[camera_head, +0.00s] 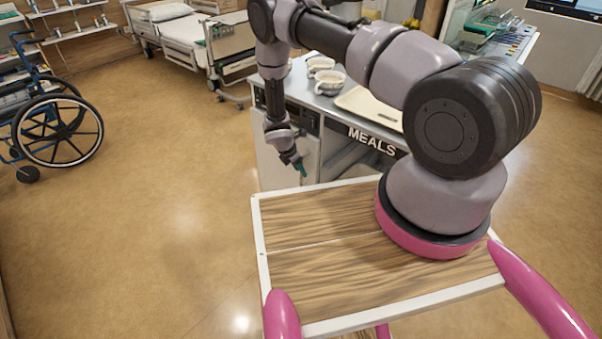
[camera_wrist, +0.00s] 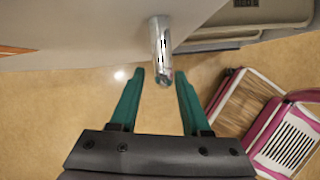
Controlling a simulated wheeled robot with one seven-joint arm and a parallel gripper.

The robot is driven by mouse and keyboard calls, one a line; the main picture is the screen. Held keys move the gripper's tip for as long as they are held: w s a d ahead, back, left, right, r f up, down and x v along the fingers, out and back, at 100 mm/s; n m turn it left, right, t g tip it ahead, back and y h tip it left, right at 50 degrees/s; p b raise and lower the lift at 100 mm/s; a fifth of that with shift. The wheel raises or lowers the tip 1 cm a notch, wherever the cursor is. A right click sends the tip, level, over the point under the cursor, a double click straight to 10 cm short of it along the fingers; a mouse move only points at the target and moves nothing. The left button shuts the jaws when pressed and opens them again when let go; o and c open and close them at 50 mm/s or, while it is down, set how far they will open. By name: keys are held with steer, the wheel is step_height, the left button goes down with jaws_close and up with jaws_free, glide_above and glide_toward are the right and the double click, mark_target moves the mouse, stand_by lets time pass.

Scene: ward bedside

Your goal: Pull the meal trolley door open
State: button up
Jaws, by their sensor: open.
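The meal trolley (camera_head: 318,105) stands beyond my base, with a MEALS label on its front edge. Its pale door (camera_head: 308,152) is at the left of the front and looks shut; my gripper partly covers it. In the wrist view the door (camera_wrist: 85,35) is a grey panel across the top. A chrome bar handle (camera_wrist: 159,45) sticks out from it toward my gripper. My gripper (camera_head: 303,170) is open in front of the door. In the wrist view its green fingertips (camera_wrist: 159,73) lie on either side of the handle's lower end, with gaps; contact is not visible.
Cups (camera_head: 328,80) and a cream tray (camera_head: 368,108) are on the trolley top. My wood-topped base stands close before the trolley. A bed (camera_head: 185,35) is behind and a wheelchair (camera_head: 55,128) at far left. The floor (camera_head: 160,210) left of the trolley is clear.

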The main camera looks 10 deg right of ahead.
steer(key=x, duration=0.2)
steer(key=shift+d+f, duration=0.1)
steer(key=shift+f, duration=0.1)
jaws_close()
stand_by(1.4)
